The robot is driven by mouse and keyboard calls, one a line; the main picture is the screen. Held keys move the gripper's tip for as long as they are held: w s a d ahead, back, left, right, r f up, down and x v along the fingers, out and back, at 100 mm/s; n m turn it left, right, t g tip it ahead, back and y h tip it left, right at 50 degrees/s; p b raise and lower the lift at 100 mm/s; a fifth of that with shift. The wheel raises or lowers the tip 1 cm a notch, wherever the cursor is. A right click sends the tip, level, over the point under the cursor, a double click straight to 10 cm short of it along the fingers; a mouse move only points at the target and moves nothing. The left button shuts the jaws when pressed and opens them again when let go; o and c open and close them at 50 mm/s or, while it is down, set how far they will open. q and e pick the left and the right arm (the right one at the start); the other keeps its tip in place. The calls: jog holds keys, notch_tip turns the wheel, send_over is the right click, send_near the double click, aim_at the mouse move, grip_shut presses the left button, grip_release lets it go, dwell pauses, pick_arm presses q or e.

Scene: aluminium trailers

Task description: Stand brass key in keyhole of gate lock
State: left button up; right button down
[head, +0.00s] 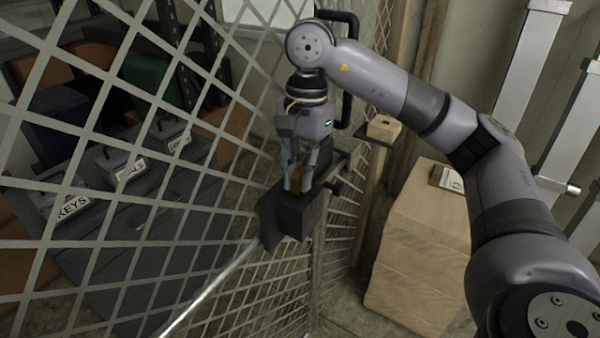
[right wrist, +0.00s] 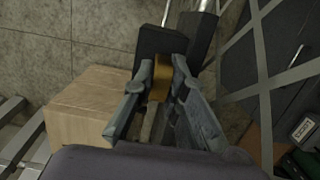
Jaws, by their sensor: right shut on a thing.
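My right gripper (head: 299,188) is shut on the brass key (right wrist: 160,90), which shows as a golden strip between the two fingers in the right wrist view. In the head view the fingers point down at the top of the gate lock (head: 301,217), a dark box on the mesh gate. The lock also shows in the right wrist view (right wrist: 158,42), just beyond the fingertips. The fingers hide the keyhole and the key's lower end, so I cannot tell whether the key is in the hole. My left gripper is not in view.
The wire mesh gate (head: 225,165) fills the left and middle. Behind it stand grey boxes, one labelled KEYS (head: 70,207). A wooden crate (head: 420,250) with a small labelled box (head: 447,178) on top stands right of the lock. A black handle (head: 350,60) rises behind my wrist.

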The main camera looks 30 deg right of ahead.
jog(key=c, duration=1.5)
grip_release()
jog(key=shift+c, duration=0.2)
notch_tip(320, 180, up, 12)
jog(key=d, duration=0.1)
jog(key=shift+w+d, duration=0.2)
jog(key=shift+w, duration=0.05)
